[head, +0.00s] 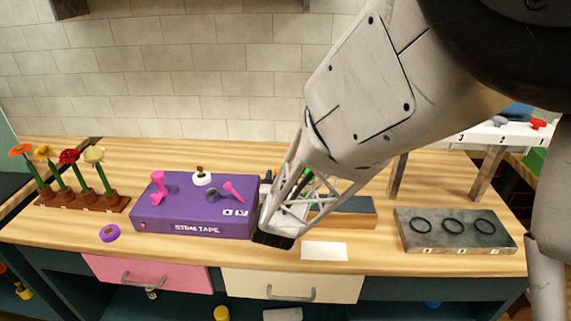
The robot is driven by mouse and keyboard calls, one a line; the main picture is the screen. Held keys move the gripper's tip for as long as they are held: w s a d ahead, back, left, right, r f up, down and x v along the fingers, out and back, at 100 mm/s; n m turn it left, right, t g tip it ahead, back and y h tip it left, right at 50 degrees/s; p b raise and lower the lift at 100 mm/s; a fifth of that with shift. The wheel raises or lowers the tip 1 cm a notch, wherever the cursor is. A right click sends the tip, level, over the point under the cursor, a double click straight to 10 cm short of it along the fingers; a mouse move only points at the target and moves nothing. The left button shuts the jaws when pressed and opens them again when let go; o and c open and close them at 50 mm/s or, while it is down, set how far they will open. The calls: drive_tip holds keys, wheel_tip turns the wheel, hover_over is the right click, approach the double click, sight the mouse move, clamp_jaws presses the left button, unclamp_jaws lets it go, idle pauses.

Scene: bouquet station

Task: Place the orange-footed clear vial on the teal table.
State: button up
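I cannot make out an orange-footed clear vial in the head view; my arm hides part of the bench. No separate teal table can be identified for certain.
The purple stem tape box (190,205) carries pink pieces and a white spool. A flower rack (85,200) stands left, with a purple ring (109,233) nearby. A white card (324,251) lies front centre. A grey block with black rings (455,240) and a raised numbered shelf (490,134) are right.

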drive_tip(key=s, duration=0.7)
drive_tip(key=shift+s, duration=0.4)
drive_tip(key=shift+o, duration=0.4)
drive_tip(key=shift+f, duration=0.1)
drive_tip(key=shift+a, duration=0.1)
idle(0.4)
